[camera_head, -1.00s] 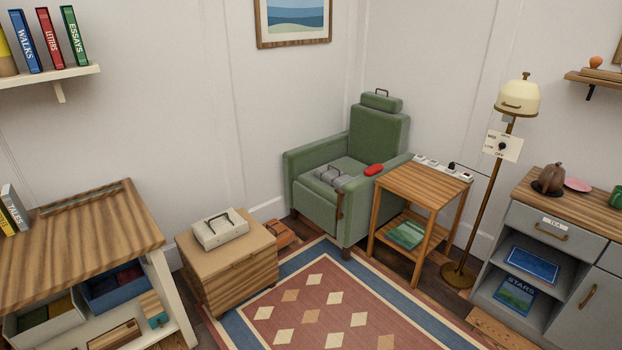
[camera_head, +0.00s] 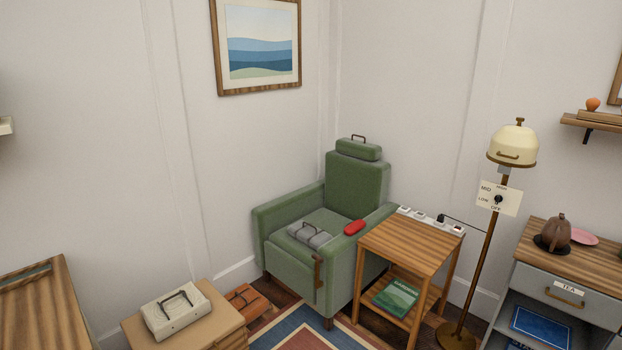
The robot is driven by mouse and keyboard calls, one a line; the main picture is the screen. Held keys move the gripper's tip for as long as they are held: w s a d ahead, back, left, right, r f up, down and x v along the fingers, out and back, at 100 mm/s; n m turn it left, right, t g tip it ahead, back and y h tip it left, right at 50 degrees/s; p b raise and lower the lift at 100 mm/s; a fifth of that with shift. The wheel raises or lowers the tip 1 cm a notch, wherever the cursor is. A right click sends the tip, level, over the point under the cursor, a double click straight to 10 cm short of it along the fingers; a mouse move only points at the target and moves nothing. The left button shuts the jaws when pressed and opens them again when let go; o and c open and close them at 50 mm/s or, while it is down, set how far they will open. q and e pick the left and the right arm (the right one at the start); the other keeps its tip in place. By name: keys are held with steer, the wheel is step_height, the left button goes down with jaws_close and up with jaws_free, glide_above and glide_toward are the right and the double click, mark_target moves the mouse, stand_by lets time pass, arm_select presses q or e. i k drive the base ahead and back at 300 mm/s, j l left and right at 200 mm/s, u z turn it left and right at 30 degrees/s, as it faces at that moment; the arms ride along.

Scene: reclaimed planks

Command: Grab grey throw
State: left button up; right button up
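A folded grey throw (camera_head: 310,236) with a dark handle on top lies on the seat of the green armchair (camera_head: 283,265), in the corner of the room. It rests toward the left front of the seat. A red object (camera_head: 354,227) lies near it by the chair's right armrest. Neither of my grippers shows in the head view.
A wooden side table (camera_head: 408,244) with a power strip (camera_head: 430,220) stands right of the chair. A floor lamp (camera_head: 491,245) and a grey cabinet (camera_head: 560,290) are further right. A wooden chest (camera_head: 215,315) bearing a cream handled item (camera_head: 176,311) stands front left. Patterned rug (camera_head: 310,332) lies in front.

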mark_target(308, 235)
steer(key=i, duration=1.65)
steer(key=i+z, duration=0.1)
steer(key=i, duration=0.75)
steer(key=i+j+z, duration=0.1)
steer(key=i, duration=0.7)
steer(key=i+j+z, duration=0.15)
steer(key=i, duration=0.05)
